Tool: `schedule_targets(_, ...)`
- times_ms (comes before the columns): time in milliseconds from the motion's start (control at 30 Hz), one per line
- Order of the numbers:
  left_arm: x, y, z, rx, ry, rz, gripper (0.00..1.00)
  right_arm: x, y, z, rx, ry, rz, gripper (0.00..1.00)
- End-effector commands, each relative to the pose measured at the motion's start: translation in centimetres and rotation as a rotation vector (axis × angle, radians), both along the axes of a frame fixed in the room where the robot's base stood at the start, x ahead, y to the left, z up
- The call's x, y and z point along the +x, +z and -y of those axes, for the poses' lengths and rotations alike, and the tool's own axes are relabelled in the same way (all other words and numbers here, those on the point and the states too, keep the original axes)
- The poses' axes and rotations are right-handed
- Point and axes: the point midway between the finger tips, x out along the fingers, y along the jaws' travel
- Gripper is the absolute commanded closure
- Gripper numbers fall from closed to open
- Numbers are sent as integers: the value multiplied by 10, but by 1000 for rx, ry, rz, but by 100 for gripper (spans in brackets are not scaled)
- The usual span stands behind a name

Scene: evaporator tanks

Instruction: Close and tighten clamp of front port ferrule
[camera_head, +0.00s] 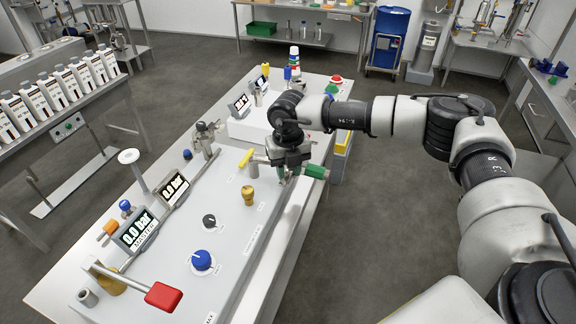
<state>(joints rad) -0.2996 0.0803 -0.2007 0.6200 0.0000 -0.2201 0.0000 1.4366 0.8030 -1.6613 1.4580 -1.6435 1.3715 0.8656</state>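My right gripper (291,172) points down at the right edge of the white control panel (160,245), in the middle of the view. It is right beside a small metal port fitting (262,160) that sticks out level from a yellow-handled valve (247,158). A green handle or cap (316,172) shows just right of the fingers. The fingers are small and dark, and I cannot tell whether they touch or grip anything. The ferrule and clamp are not clearly visible; the gripper covers that spot. My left gripper is not in view.
A brass knob (248,195), a blue knob (202,260), and a red-handled lever (163,296) stand on the panel. Pressure displays (137,230) line its left side. A metal fitting (206,138) rises behind.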

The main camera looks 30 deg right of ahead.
Motion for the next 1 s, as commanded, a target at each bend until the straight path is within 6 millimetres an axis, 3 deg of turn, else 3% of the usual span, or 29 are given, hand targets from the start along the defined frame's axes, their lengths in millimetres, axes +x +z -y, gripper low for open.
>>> schedule_targets(200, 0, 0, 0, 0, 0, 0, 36, 0, -1, 0, 0, 0, 0, 70)
schedule_targets(400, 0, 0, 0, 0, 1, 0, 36, 0, 0, 0, 0, 0, 0, 99)
schedule_targets(667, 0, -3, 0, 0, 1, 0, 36, 0, -2, 0, 1, -21, -1, 100)
schedule_targets(1000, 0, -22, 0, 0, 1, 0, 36, 2, -2, -4, 1, -272, -2, 100)
